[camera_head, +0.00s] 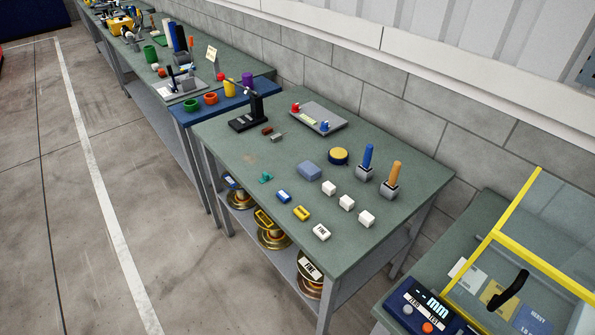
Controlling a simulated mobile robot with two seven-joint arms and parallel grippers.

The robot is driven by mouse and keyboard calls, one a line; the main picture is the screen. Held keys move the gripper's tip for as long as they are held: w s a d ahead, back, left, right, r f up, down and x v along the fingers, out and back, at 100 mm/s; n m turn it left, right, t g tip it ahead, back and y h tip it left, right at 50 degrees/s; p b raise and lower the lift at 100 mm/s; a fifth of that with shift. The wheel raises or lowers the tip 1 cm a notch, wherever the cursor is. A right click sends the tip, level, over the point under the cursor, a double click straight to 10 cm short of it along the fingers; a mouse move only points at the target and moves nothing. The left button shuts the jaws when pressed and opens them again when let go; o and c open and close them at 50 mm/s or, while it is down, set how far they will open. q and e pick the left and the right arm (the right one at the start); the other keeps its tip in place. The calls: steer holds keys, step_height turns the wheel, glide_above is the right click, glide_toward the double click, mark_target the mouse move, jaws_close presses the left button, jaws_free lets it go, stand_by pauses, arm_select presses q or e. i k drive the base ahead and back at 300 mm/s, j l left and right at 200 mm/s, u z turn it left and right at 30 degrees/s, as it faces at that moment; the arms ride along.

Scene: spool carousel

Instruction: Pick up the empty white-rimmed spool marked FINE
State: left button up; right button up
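A spool with a white label reading FINE (310,266) stands on the lower shelf of the green-topped table, near its front right corner. The tabletop edge is just above it, and a table leg stands to its right. Its brass-coloured base (309,289) shows below the label. I cannot tell whether it carries wire. A white block marked FINE (321,232) lies on the tabletop. Neither of my grippers is in view.
The green table (240,150) holds small blocks, two handled tools in grey holders (391,191), a black stand (248,122) and a grey tray (320,115). A yellow-framed clear case (520,210) stands on another bench at right. The concrete floor (190,270) in front is clear.

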mark_target(310, 278)
steer(key=k+l+u, duration=0.2)
steer(key=k+l, duration=0.6)
steer(key=k, duration=1.1)
steer(key=i+l, duration=0.1)
steer(key=l, duration=0.15)
steer(key=i+j+z, duration=0.2)
steer(key=i, duration=0.15)
steer(key=i+j+z, duration=0.45)
steer(key=i+j, duration=0.15)
steer(key=i+j+z, duration=0.4)
steer(key=j, duration=0.35)
steer(key=i+j+z, duration=0.25)
steer(key=j, duration=0.2)
steer(key=i+j+z, duration=0.2)
steer(key=j, duration=0.3)
steer(key=i+j+z, duration=0.2)
steer(key=j, duration=0.3)
